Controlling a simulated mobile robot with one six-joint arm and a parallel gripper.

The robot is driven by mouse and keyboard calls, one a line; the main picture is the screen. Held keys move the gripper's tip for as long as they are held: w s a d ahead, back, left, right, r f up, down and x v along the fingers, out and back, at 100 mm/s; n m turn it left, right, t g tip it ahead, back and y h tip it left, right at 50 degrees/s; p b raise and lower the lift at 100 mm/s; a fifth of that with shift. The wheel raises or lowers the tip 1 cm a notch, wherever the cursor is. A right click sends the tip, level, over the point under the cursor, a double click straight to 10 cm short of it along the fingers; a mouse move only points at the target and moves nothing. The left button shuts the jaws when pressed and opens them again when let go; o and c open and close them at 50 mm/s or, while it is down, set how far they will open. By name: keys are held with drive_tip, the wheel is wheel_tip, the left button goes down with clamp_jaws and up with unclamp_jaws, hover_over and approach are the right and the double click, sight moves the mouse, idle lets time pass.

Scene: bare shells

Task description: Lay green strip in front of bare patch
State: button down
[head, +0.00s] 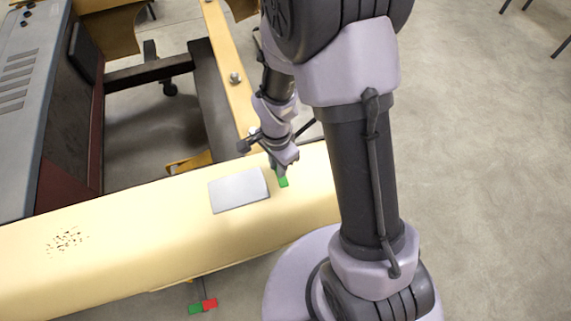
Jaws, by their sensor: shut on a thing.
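My gripper (277,169) points down over the yellow panel (150,235) and is shut on a green strip (283,182). Only the strip's lower end shows below the fingers; the rest is hidden by them. I cannot tell whether the strip touches the panel. A light grey rectangle (239,190), which looks like the bare patch, lies on the panel just left of the strip. The strip is close to its right edge, apart from it.
A small green and red piece (203,306) shows below the panel's near edge. Dark speckles (67,240) mark the panel's left part. A grey machine (35,90) stands at the upper left. My arm hides part of the right side; floor (490,180) there is open.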

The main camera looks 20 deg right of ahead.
drive_tip(key=shift+d+f, duration=0.2)
drive_tip(key=shift+d, duration=0.4)
drive_tip(key=shift+d+f, duration=0.15)
drive_tip(key=shift+d, duration=0.45)
wheel_tip(320, 180, down, 3)
drive_tip(key=shift+r, duration=0.1)
drive_tip(key=shift+w, duration=0.25)
drive_tip(key=shift+s+f, duration=0.15)
drive_tip(key=shift+f, duration=0.05)
drive_tip(key=c, duration=1.3)
unclamp_jaws()
drive_tip(key=shift+r, duration=0.1)
